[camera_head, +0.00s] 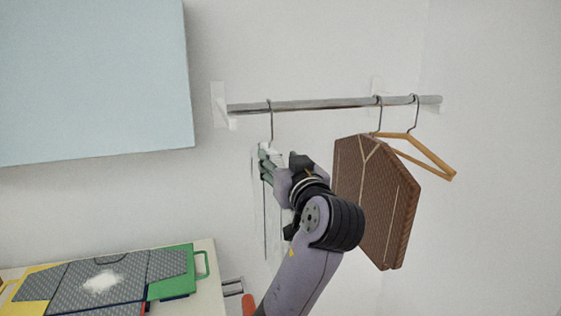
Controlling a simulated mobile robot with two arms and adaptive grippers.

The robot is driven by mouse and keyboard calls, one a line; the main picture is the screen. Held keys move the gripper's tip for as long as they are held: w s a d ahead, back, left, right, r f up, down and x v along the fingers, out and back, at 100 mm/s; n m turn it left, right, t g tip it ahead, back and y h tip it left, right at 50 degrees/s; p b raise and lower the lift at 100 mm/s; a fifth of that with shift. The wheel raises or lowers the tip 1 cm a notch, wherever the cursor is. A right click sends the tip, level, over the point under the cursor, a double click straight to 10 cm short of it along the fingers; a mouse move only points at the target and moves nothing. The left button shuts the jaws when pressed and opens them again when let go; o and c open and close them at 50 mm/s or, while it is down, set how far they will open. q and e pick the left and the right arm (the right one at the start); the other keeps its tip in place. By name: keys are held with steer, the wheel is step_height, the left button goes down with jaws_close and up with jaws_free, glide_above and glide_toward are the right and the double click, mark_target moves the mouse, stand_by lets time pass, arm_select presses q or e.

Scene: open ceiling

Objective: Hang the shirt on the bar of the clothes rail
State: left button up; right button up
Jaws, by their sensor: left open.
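The clothes rail's bar (330,103) runs across the wall. A pale grey-green garment, seemingly the shirt (265,205), hangs nearly edge-on below the bar's left part. Its wire hook (270,120) reaches up over the bar. My left gripper (279,168) is open, right at the top of this garment, just below the hook. The gripper and wrist hide part of the shirt, and I cannot tell whether the fingers touch it. My right gripper is not in view.
A brown patterned garment (375,205) hangs right of my wrist. An empty wooden hanger (430,158) hangs near the bar's right end. A table (208,285) at lower left bears a grey, yellow and green item (125,270). A pale blue panel (90,80) is at upper left.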

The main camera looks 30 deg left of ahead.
arm_select(q)
steer(key=v, duration=1.2)
